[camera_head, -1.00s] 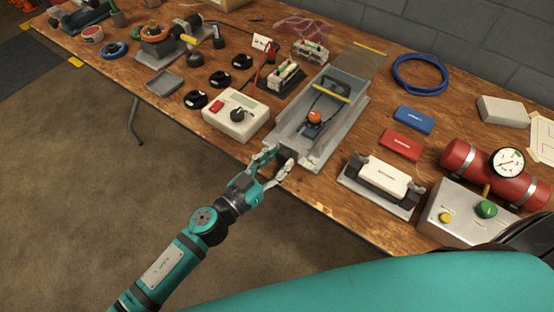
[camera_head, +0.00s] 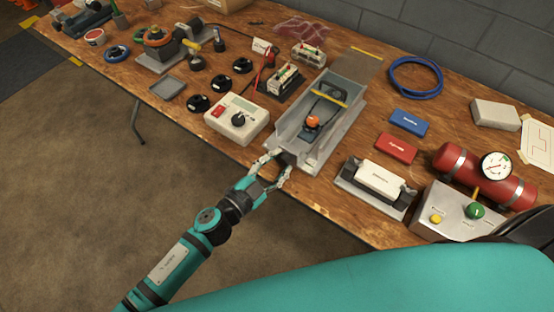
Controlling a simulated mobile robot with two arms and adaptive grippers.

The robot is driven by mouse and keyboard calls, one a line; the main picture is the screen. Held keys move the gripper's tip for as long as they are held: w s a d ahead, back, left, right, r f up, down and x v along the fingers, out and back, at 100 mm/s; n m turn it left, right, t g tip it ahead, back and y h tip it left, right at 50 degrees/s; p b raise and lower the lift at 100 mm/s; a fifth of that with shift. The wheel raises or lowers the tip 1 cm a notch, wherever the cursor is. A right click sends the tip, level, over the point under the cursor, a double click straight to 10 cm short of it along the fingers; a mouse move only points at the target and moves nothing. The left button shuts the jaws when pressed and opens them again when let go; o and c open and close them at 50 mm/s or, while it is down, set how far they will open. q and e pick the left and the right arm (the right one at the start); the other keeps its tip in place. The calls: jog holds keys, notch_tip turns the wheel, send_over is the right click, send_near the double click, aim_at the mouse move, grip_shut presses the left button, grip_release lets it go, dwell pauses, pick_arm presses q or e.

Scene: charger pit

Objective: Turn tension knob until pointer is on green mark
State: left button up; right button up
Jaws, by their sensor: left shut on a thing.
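A long grey metal channel fixture (camera_head: 345,128) lies on the bench with its front end at the near edge. A small dark knob-like piece (camera_head: 287,158) sits at that front end; I take it to be the tension knob. My left gripper (camera_head: 279,163) is shut on it, with a finger on each side hiding part of it. An orange ball-topped part (camera_head: 312,122) and a dark loop with a yellow bar sit inside the channel. The pointer and green mark are too small to make out on this fixture. My right gripper is not in view.
A white meter box (camera_head: 238,120) stands just left of the channel. A white block on a grey holder (camera_head: 379,181) is to its right. Farther right are a red cylinder with a round gauge (camera_head: 496,166) and a control box (camera_head: 454,211). Open floor lies in front.

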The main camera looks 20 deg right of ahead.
pick_arm(q)
jog(key=m, duration=0.2)
jog(key=shift+r+m+p, duration=0.1)
jog(key=shift+m+p, duration=0.2)
jog(key=shift+p, duration=0.1)
jog(key=m, duration=0.3)
jog(key=shift+s+y, duration=0.1)
jog(key=shift+y, duration=0.3)
jog(key=m, duration=0.3)
jog(key=shift+d+m+t, duration=0.1)
jog(key=shift+m+t, duration=0.2)
jog(key=shift+t, duration=0.1)
jog(key=m, duration=0.3)
jog(key=shift+f+y, duration=0.25)
jog(key=shift+y, duration=0.05)
jog(key=m+t+b, duration=0.1)
jog(key=m, duration=0.3)
jog(key=shift+s+f, duration=0.1)
jog(key=m+b, duration=0.1)
jog(key=m, duration=0.3)
jog(key=shift+f+m+t+b, duration=0.1)
jog(key=shift+m+t+b, duration=0.2)
jog(key=shift+b, duration=0.1)
jog(key=m+b, duration=0.1)
jog(key=m, duration=0.3)
jog(key=shift+f+t, duration=0.1)
jog(key=shift+t, duration=0.2)
jog(key=shift+m+b, duration=0.6)
jog(key=shift+m, duration=1.4)
